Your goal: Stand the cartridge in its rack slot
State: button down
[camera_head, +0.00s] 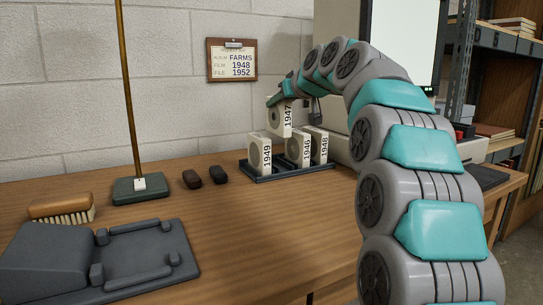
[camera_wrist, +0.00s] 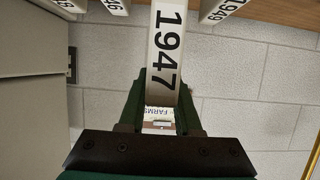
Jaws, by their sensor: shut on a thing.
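My gripper (camera_head: 284,98) is shut on the white cartridge labelled 1947 (camera_head: 282,119) and holds it upright above the dark rack (camera_head: 280,170). In the wrist view the cartridge (camera_wrist: 167,50) sits between the green fingers (camera_wrist: 163,98), its label facing the camera. In the rack, cartridge 1949 (camera_head: 260,153) stands at the left, and cartridges 1946 (camera_head: 299,150) and 1948 (camera_head: 319,146) stand at the right. A gap shows between 1949 and 1946, below the held cartridge. The held cartridge's lower edge appears above the rack floor, partly overlapped by its neighbours.
A clipboard (camera_head: 232,60) on the wall reads FARMS, 1948, 1952. The table's front middle is clear.

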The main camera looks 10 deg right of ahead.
aim_at(279, 136)
notch_tip(279, 136, down, 5)
jog(key=shift+s+r+b, duration=0.15)
jog(key=shift+b, duration=0.2)
jog(key=shift+f, duration=2.4)
jog(key=shift+f+b, duration=0.15)
jog(key=shift+b, duration=0.25)
jog(key=c, duration=0.6)
grip_release()
jog(key=shift+r, duration=0.25)
jog(key=v, duration=1.2)
